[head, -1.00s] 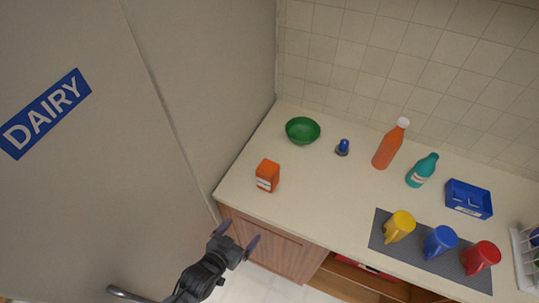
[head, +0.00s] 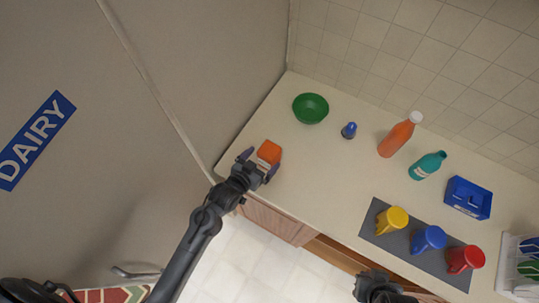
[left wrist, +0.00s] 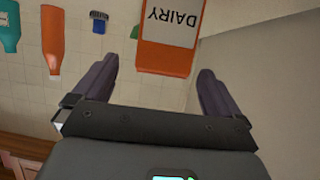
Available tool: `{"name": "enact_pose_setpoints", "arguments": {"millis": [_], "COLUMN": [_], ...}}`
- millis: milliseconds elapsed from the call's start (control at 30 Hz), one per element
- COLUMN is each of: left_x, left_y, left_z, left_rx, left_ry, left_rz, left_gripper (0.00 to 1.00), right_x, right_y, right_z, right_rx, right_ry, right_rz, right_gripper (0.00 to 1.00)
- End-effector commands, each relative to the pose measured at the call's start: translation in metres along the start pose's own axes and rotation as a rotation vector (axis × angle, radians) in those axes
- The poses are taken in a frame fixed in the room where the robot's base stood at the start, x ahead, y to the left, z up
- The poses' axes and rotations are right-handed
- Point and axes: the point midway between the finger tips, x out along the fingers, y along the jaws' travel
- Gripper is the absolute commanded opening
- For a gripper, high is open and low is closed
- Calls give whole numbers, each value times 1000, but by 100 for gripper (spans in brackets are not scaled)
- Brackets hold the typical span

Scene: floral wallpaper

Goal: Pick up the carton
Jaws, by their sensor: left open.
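The carton (head: 269,151) is a small orange box with a white label, standing upright at the left front of the counter. In the left wrist view the carton (left wrist: 168,58) appears inverted, its white label reading DAIRY. My left gripper (head: 259,163) is open at the carton's near side, its fingers spread to either side of the near part. In the left wrist view the gripper (left wrist: 157,68) shows nothing clamped between its fingers. Part of my right gripper (head: 380,288) shows at the bottom edge; its jaws are not clear.
Yellow, blue and red mugs stand on a grey mat (head: 377,210). A tall grey DAIRY-marked panel (head: 200,70) rises at left.

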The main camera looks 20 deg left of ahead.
Motion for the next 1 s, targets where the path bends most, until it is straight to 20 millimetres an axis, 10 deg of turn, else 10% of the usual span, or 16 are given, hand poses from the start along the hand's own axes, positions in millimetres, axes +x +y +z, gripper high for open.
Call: {"name": "enact_pose_setpoints", "arguments": {"millis": [867, 1000], "left_x": [54, 54], "left_y": [-3, -3], "left_z": [-2, -2], "left_rx": [0, 0], "left_ry": [-1, -1], "left_rz": [0, 0], "left_gripper": [99, 78], "right_x": [-8, -8], "right_y": [-1, 0], "right_z": [-6, -6], "right_rx": [6, 2], "right_ry": [10, 9], "right_rz": [-4, 0], "right_gripper": [0, 0]}}
